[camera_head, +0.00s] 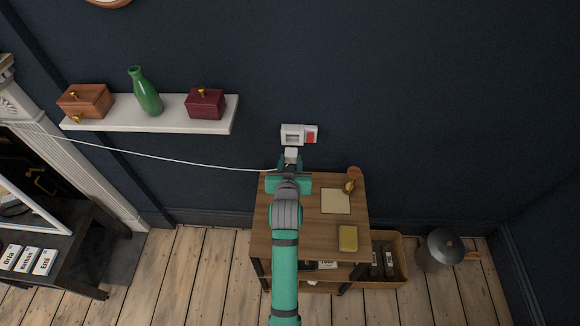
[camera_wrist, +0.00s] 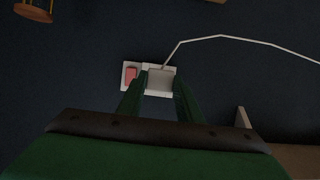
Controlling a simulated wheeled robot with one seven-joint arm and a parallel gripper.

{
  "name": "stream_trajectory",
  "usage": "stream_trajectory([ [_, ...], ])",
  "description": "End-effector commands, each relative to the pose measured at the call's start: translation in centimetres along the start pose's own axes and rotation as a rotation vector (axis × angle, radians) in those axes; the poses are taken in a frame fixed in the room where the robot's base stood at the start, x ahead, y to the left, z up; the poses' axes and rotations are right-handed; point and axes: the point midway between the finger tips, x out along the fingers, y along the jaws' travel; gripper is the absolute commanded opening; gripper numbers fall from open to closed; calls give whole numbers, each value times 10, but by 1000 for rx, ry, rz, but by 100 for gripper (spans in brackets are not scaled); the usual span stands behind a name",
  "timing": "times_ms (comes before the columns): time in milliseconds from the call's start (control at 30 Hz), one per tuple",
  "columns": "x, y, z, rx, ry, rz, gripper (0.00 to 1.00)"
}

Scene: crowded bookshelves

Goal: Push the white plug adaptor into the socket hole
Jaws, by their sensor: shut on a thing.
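The white plug adaptor (camera_head: 291,153) is between the fingertips of my gripper (camera_head: 290,163), just below the wall socket in the head view. The white socket (camera_head: 292,134) has a red switch (camera_head: 311,135) at its right. In the wrist view the plug adaptor (camera_wrist: 160,80) is held between the two green fingers of my gripper (camera_wrist: 160,88). It overlaps the socket plate (camera_wrist: 127,84) and hides the socket hole there. I cannot tell whether the plug touches the socket. A thin white cord (camera_head: 160,157) runs left from the plug.
A wooden side table (camera_head: 274,226) stands below the socket, with a paper sheet (camera_head: 336,201), a yellow block (camera_head: 348,238) and a small figure (camera_head: 350,182) on it. A white wall shelf (camera_head: 170,122) holds boxes and a green bottle (camera_head: 146,92). The wall right of the socket is clear.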

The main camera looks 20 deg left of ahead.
Motion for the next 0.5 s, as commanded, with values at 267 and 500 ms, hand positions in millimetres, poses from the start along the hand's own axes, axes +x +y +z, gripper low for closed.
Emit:
stream_trajectory([
  [267, 18, 0, -7, 0, 0, 0, 10],
  [500, 23, 0, -10, 0, 1, 0, 10],
])
